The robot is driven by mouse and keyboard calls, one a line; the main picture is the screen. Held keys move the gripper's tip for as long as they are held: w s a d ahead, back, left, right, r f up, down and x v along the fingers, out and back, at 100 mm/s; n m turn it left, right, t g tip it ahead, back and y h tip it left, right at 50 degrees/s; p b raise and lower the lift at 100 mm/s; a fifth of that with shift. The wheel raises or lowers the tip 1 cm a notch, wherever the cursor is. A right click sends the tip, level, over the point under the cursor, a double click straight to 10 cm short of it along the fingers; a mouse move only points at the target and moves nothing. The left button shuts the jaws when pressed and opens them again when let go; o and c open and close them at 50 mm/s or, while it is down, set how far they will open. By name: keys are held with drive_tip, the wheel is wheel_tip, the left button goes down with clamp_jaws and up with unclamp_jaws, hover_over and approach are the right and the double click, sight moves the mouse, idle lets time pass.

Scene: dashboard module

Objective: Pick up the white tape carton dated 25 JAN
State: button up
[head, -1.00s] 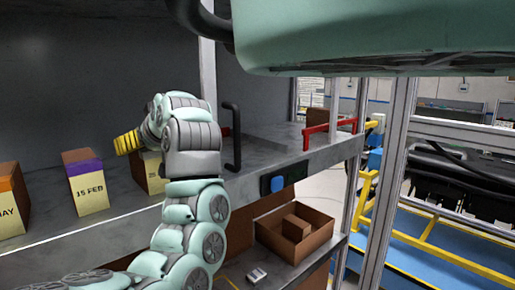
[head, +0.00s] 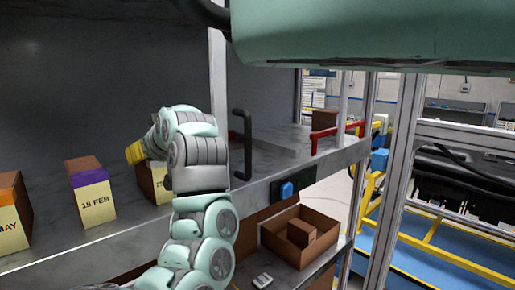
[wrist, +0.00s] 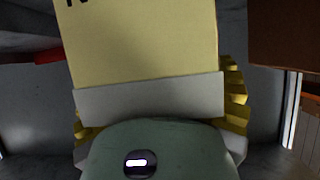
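In the head view, the carton (head: 155,185) stands on the grey shelf, partly behind my arm. Its cream label shows a "2", with the rest of the date hidden. In the wrist view, a cream-faced carton (wrist: 140,45) with a white tape band (wrist: 150,98) fills the middle, and part of a letter shows at its top edge. Yellow ridged fingers of my gripper (wrist: 165,118) show at both sides of it, close to its edges. In the head view, my yellow gripper (head: 135,152) is at the carton's upper left. Whether the fingers press on it is not clear.
A purple-topped carton (head: 95,198) marked 15 FEB and an orange-topped carton (head: 13,220) marked MAY stand to the left. A dark handle (head: 241,145) and post are right of my arm. An open brown box (head: 300,238) sits on the lower shelf.

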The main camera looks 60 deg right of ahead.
drive_tip(key=shift+f, duration=0.15)
drive_tip(key=c, duration=0.5)
wheel_tip(320, 180, up, 7)
drive_tip(key=b, duration=0.6)
drive_tip(key=shift+w+a+r, duration=0.1)
drive_tip(key=shift+r, duration=0.1)
drive_tip(key=shift+r+b, duration=0.6)
drive_tip(key=shift+r, duration=0.75)
